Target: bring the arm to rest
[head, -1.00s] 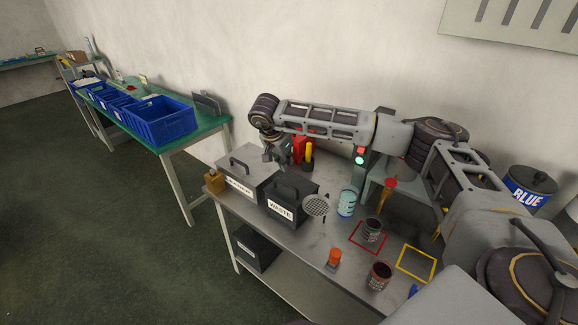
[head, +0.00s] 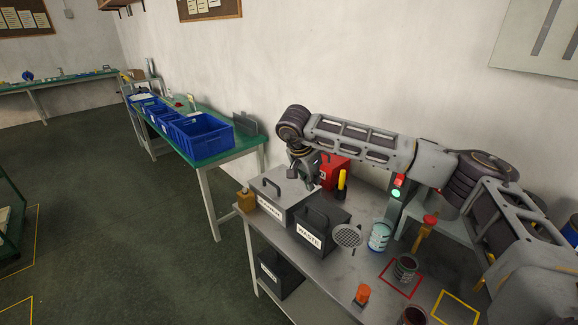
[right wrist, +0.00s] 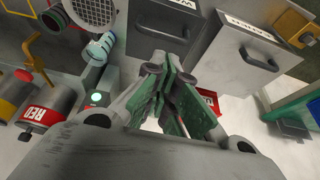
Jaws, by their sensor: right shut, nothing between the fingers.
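My right arm reaches across the back of the grey bench (head: 350,285), its links running from the right edge to the left. The right gripper (head: 305,172) hangs at the arm's end, above and behind the grey lidded box (head: 290,188). In the right wrist view its green-padded fingers (right wrist: 170,95) are together with nothing between them. A dark box labelled WASTE (head: 322,228) stands beside the grey box. Both also show near the top of the right wrist view. My left gripper is not in view.
A red box (head: 335,170), a strainer (head: 348,236), a blue-white cup (head: 380,237) and a dark can (head: 405,268) stand on the bench. An orange item (head: 362,294) sits in front. A green table (head: 215,160) with blue bins (head: 200,135) stands left. The floor between is clear.

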